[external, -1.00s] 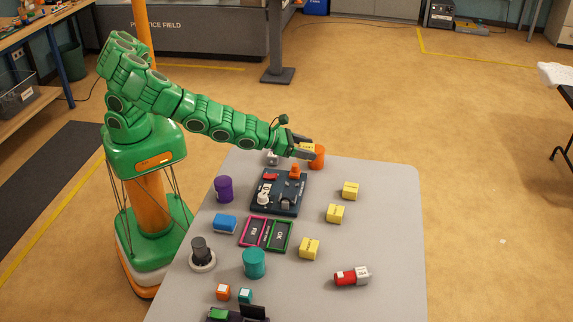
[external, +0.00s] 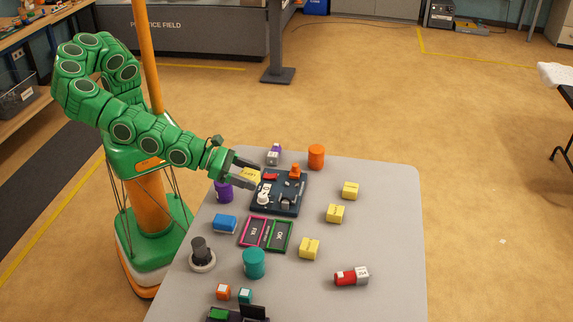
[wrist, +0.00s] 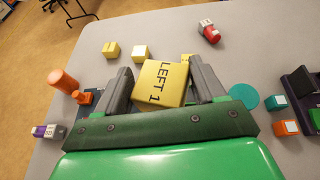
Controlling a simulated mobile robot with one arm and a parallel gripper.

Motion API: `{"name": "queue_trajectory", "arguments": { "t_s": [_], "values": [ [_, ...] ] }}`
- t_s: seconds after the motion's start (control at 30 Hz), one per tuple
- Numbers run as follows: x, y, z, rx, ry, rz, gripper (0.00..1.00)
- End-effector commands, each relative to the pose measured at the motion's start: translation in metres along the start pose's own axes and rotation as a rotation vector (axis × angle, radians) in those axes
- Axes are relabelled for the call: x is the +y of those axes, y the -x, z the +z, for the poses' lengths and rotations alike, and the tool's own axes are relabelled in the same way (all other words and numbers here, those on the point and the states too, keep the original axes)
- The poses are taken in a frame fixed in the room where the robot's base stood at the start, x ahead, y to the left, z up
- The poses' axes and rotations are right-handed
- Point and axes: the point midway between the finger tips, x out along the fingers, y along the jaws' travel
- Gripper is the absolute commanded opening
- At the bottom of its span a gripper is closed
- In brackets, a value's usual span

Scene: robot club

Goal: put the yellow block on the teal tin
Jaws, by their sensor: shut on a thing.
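My gripper (external: 246,172) is shut on a yellow block (wrist: 161,83) marked "LEFT 1". In the external view this block (external: 249,176) is held near the purple tin (external: 223,191) and the dark board, apparently above the table. The teal tin (external: 254,263) stands upright on the table nearer the camera, apart from my gripper, with its top bare. In the wrist view the teal tin (wrist: 244,96) shows to the right, partly hidden by the right finger. Three other yellow blocks (external: 349,190) (external: 335,214) (external: 309,248) lie on the right half of the table.
The dark board (external: 278,208) carries small parts. An orange tin (external: 316,157) stands at the back. A red-and-white item (external: 352,276) lies front right.

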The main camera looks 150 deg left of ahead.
Motion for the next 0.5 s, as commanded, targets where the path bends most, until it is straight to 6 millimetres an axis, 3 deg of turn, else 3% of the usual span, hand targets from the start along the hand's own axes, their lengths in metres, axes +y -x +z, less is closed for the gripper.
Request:
{"name": "queue_trajectory", "arguments": {
  "t_s": [0.2,0.5],
  "values": [
    [-0.034,0.036,-0.009,0.001,-0.022,-0.054,0.38],
    [-0.058,0.066,-0.016,0.001,-0.041,-0.098,0.38]
  ]
}}
